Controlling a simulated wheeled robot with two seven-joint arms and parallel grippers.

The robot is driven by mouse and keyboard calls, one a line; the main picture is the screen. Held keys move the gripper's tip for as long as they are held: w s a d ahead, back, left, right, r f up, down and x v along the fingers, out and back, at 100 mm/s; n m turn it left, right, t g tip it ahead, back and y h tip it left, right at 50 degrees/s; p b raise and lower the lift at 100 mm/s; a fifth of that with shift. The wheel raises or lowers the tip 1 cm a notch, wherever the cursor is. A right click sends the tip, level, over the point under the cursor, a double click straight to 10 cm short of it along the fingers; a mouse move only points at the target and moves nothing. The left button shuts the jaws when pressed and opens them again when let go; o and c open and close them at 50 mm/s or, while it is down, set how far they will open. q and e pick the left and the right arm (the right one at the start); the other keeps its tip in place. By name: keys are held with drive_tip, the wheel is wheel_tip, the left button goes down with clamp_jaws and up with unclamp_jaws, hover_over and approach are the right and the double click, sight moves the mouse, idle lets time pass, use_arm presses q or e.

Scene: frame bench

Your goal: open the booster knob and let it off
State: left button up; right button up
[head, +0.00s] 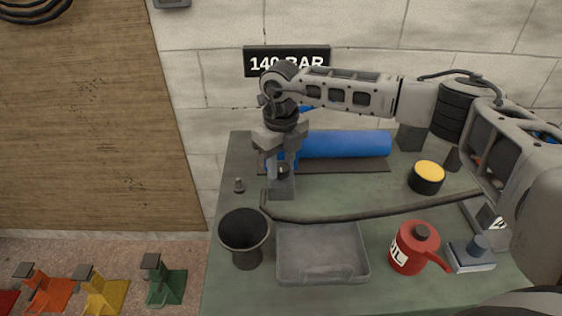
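A blue cylinder (350,144), which looks like the booster, lies on a dark mat at the back of the green bench. My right gripper (281,186) points down at the cylinder's left end, in front of it. A small dark part shows by its fingers, but I cannot tell whether it is the knob or whether the fingers hold it. The gripper hides most of that end. My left gripper is not in view.
A dark hose (375,214) runs across the bench (228,190). In front stand a dark funnel-like cup (246,240), an empty grey tray (322,256) and a red oil can (408,250). A yellow-topped black tin (427,180) is right. A "140 BAR" sign (312,57) hangs behind.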

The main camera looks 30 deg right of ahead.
drive_tip(key=c, duration=0.3)
